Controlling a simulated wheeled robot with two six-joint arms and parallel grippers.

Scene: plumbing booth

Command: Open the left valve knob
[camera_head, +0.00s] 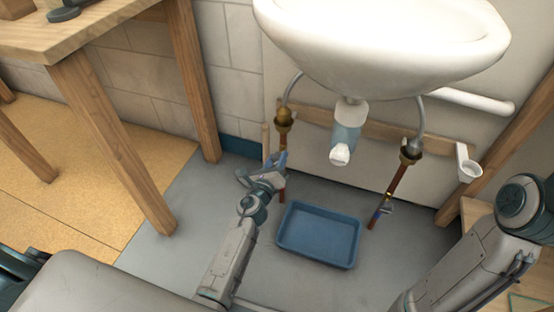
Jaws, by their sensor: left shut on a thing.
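The left copper pipe (283,186) rises under the sink on the left to a brass fitting (284,116). My left gripper (277,163) is at this pipe, below the brass fitting, and is shut on the left valve knob. The jaws and the arm cover the knob, so its angle cannot be told. My right gripper is out of view; only my right arm shows, at the lower right.
A white sink (385,45) hangs above, with a white drain trap (342,152) below it. A blue tray (319,235) lies on the grey floor between the pipes. The right pipe (397,183) carries a blue-handled valve (384,209). A wooden table (90,30) stands at left.

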